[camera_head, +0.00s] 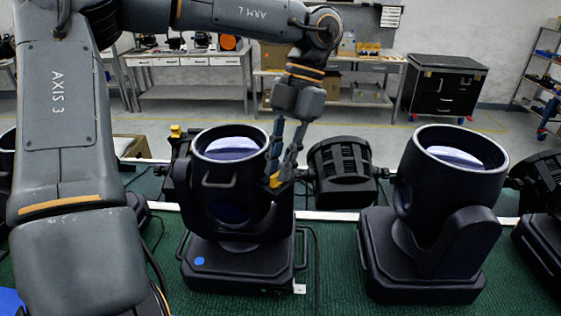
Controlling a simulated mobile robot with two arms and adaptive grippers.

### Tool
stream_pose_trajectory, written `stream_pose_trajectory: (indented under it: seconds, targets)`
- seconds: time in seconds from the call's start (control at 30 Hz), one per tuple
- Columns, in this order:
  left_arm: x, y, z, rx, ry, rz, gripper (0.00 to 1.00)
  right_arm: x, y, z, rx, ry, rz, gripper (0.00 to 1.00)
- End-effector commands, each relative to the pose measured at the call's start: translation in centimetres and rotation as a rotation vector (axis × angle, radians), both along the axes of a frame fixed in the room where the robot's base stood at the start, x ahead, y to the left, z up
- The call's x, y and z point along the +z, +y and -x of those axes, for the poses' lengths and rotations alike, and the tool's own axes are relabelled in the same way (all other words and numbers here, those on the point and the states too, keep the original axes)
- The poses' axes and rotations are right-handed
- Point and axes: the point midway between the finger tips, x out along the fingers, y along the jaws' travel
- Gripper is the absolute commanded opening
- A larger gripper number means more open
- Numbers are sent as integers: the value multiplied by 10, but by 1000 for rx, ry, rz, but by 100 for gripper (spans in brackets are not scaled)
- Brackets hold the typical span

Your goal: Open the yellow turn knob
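A black par can lamp (232,190) with a round lens on top stands left of centre on the green surface, with a blue dot on its base. A small yellow knob (274,181) shows at the right side of its head. My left gripper (280,174) reaches down from above, its grey-blue fingers right at this knob and partly covering it. The fingers stand a little apart, but I cannot tell whether they grip the knob. My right gripper is not in view.
A second par can (455,190) stands close on the right. A black lamp with a ribbed back (341,170) lies between and behind them. A cable runs beside the first lamp's base. Workbenches (330,95) and a black wheeled case (443,88) stand farther back.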

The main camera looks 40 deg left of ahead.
Motion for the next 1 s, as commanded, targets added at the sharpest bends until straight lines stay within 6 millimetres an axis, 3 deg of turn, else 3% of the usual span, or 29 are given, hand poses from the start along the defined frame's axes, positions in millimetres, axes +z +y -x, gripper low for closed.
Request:
stream_pose_trajectory:
  seconds: [0.33, 0.47, 0.8, 1.0]
  targets:
    - [-1, 0, 1, 2, 5, 1, 31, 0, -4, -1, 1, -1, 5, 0]
    - [7, 0, -3, 2, 3, -1, 31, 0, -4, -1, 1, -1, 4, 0]
    - [70, 2, -30, 4, 1, -1, 31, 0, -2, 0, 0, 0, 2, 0]
    - [97, 3, -41, 0, 3, 1, 31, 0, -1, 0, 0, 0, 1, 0]
